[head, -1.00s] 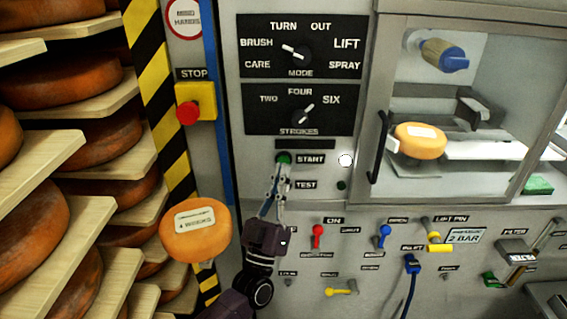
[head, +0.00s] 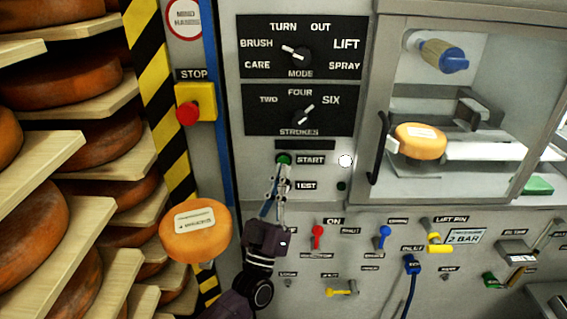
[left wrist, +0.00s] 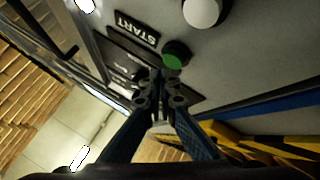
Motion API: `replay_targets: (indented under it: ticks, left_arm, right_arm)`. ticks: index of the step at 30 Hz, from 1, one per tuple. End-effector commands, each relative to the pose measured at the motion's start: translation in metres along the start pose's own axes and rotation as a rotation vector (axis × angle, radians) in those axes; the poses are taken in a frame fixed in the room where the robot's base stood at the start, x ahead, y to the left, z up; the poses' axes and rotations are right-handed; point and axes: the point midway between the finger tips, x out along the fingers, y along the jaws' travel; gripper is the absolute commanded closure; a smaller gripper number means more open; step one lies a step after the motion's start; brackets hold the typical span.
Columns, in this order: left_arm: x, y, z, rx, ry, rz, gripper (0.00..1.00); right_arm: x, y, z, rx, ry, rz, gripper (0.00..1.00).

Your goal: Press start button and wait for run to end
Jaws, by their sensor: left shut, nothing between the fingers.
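The green start button (head: 284,159) is on the machine's grey panel, left of its START label (head: 310,160). It also shows in the left wrist view (left wrist: 175,54), just beyond my fingertips. My left gripper (head: 277,172) is shut and empty, with its tips just below the start button. In the left wrist view, my closed fingertips (left wrist: 160,88) look close to the button, with a small gap in the picture. Whether they touch the panel, I cannot tell. A round white lamp (head: 345,161) is lit right of the START label. My right gripper is not in view.
A red stop button (head: 187,113) on a yellow box is at the left. A cheese wheel (head: 195,231) with a label is left of my gripper. Another cheese (head: 420,141) is inside the glazed chamber. Levers (head: 317,236) stick out below, and shelves of cheese (head: 60,80) stand at left.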

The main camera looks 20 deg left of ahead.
Motion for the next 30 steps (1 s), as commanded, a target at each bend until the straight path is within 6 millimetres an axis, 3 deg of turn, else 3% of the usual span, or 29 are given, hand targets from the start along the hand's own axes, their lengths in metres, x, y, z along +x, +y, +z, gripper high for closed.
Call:
replay_targets:
  ticks: [30]
  left_arm:
    - [0.0083, -0.0061, 0.0061, 0.0, 0.0, 0.0, 1.0]
  right_arm:
    - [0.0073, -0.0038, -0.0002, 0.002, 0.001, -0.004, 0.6]
